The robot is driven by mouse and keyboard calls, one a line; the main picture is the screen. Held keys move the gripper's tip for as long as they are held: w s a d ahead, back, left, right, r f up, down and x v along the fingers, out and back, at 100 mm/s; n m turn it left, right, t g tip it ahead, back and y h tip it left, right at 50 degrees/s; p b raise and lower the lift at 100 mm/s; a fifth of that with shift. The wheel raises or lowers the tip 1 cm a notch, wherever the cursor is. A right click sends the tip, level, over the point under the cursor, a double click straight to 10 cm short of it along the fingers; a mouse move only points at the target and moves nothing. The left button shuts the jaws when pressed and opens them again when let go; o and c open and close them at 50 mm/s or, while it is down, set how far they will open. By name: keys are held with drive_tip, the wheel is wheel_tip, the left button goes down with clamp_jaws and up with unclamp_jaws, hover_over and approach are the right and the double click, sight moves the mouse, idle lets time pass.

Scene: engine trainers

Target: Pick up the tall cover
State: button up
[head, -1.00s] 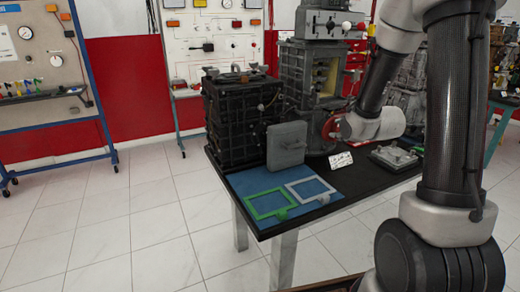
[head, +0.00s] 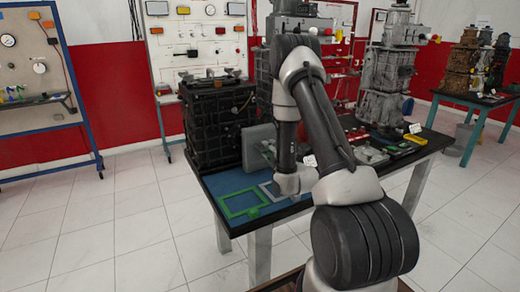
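A grey, block-like cover (head: 254,146) stands upright on the blue mat (head: 226,183), beside the black engine block; it appears to be the tall cover. My arm reaches down over the table, with its wrist just to the right of and in front of this cover.
The black engine block (head: 214,125) stands close behind the cover. Small parts (head: 372,155) lie on the table's right side.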

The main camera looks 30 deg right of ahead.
drive_tip(key=shift+w, duration=1.4)
clamp_jaws()
drive_tip(key=shift+r, duration=0.2)
